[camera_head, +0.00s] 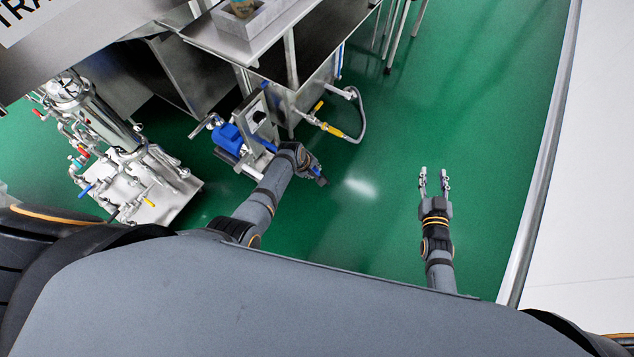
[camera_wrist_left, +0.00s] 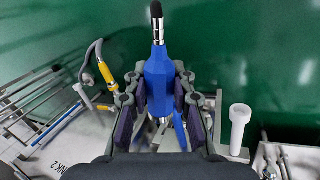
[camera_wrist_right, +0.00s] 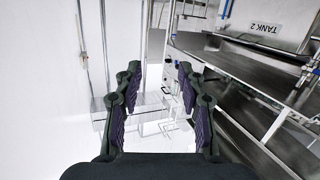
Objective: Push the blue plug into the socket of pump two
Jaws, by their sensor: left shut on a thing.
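My left gripper (camera_head: 312,168) is shut on the blue plug (camera_wrist_left: 158,82), which sits between both fingers in the left wrist view. Its metal collar and black end stick out past the fingertips, toward the top of that view. In the head view only a small blue part of the plug shows beside the gripper. A pump with a blue motor (camera_head: 229,138) stands to the left of this gripper, apart from it. I cannot make out a socket or which pump is pump two. My right gripper (camera_head: 434,178) is open and empty over the green floor.
A grey box with a black knob (camera_head: 258,115) stands by the pump, under a steel table (camera_head: 232,48). A hose with a yellow handle (camera_head: 334,131) hangs to its right. A piped skid (camera_head: 150,200) stands at the left. The green floor right of centre is clear.

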